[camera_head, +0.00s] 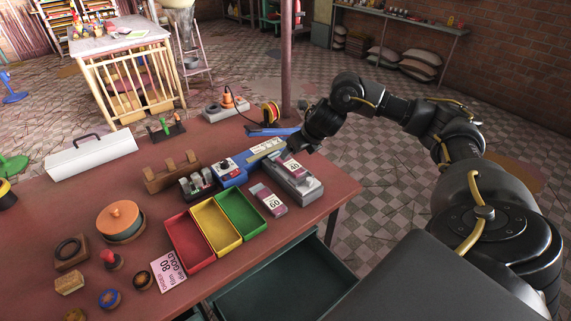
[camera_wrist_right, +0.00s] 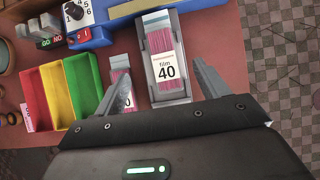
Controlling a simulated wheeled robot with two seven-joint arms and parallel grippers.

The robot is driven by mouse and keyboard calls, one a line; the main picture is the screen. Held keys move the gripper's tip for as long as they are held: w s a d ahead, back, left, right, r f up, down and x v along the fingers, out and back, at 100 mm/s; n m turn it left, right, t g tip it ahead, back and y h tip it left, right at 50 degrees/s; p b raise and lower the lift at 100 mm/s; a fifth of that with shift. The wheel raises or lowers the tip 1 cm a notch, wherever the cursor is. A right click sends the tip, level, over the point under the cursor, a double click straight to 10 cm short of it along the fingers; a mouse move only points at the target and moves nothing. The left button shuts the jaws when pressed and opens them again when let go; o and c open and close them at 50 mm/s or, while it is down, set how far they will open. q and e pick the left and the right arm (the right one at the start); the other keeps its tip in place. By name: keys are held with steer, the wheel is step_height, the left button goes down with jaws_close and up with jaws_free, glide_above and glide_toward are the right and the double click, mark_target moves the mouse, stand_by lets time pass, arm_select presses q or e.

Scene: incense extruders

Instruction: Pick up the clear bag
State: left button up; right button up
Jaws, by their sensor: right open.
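A clear bag of pink sticks with a white "film 40" label (camera_head: 291,167) lies in a grey tray-like holder (camera_head: 304,187) near the table's right edge. It also shows in the wrist view (camera_wrist_right: 163,68). A second similar bag, labelled "60" (camera_head: 268,199), lies on the table to the left of the holder; one finger partly covers it in the wrist view. My right gripper (camera_wrist_right: 162,80) is open and empty, its fingers appearing either side of the holder's lower end. Its height above the bags is unclear. My left gripper is not in view.
Red (camera_head: 188,241), yellow (camera_head: 216,226) and green (camera_head: 241,213) bins stand left of the bags. A blue device with a dial (camera_head: 228,170) is behind them. A pink "80" card (camera_head: 168,271) lies in front. The table's right edge is close to the holder.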

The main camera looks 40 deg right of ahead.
mark_target(287, 161)
steer(key=x, duration=0.3)
steer(key=shift+d+f, duration=0.35)
steer(key=shift+w+a+f, duration=0.1)
steer(key=shift+w+f, duration=0.1)
steer(key=shift+w, duration=0.05)
steer(key=shift+f+p, duration=0.1)
steer(key=shift+p, duration=0.2)
steer(key=p+x, duration=0.1)
steer(key=x, duration=0.4)
steer(key=shift+a, duration=0.1)
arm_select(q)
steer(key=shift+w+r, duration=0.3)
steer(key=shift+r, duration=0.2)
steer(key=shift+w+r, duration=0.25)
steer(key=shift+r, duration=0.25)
arm_select(e)
steer(key=c, duration=1.1)
